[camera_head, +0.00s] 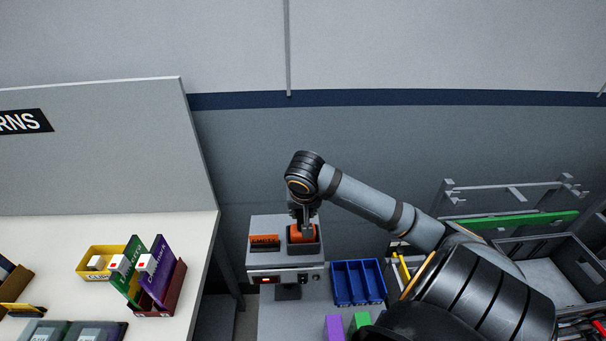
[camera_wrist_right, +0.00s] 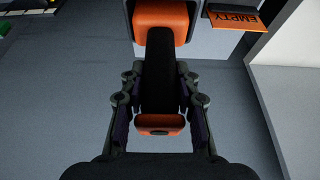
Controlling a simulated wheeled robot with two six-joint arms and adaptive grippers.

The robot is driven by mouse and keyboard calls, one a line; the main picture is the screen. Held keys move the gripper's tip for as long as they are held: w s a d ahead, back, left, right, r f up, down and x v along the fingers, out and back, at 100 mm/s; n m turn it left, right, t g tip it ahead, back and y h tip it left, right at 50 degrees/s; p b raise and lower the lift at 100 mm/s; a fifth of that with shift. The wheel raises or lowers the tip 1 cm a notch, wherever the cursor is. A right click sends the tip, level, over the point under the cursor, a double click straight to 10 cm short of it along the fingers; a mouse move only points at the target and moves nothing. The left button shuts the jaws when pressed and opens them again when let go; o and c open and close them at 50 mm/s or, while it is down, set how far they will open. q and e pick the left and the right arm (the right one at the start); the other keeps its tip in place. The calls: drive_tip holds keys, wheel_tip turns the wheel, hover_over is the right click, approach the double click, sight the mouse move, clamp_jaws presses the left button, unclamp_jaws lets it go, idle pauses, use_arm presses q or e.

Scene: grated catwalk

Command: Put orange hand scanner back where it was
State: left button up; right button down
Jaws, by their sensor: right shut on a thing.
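The orange hand scanner (camera_head: 302,234) is at the top of a grey stand unit (camera_head: 285,258), at its right side. In the right wrist view the scanner (camera_wrist_right: 160,20) shows an orange head and a black handle with an orange end. My right gripper (camera_head: 302,212) comes down from above and is shut on the scanner. In the wrist view its two fingers (camera_wrist_right: 160,100) press on both sides of the black handle. Whether the scanner rests in a dark holder or sits just above it is hard to tell. My left gripper is not in view.
An orange EMPTY card (camera_head: 264,242) stands left of the scanner on the unit. A blue divided bin (camera_head: 358,282) is to the right, with purple and green boxes in front. A white table (camera_head: 60,237) with coloured boxes is at left. A wall stands behind.

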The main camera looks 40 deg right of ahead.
drive_tip(key=shift+f, duration=0.35)
drive_tip(key=c, duration=0.9)
unclamp_jaws()
drive_tip(key=shift+r, duration=0.1)
drive_tip(key=v, duration=0.7)
drive_tip(key=shift+r, duration=0.15)
drive_tip(key=shift+s+a, duration=0.1)
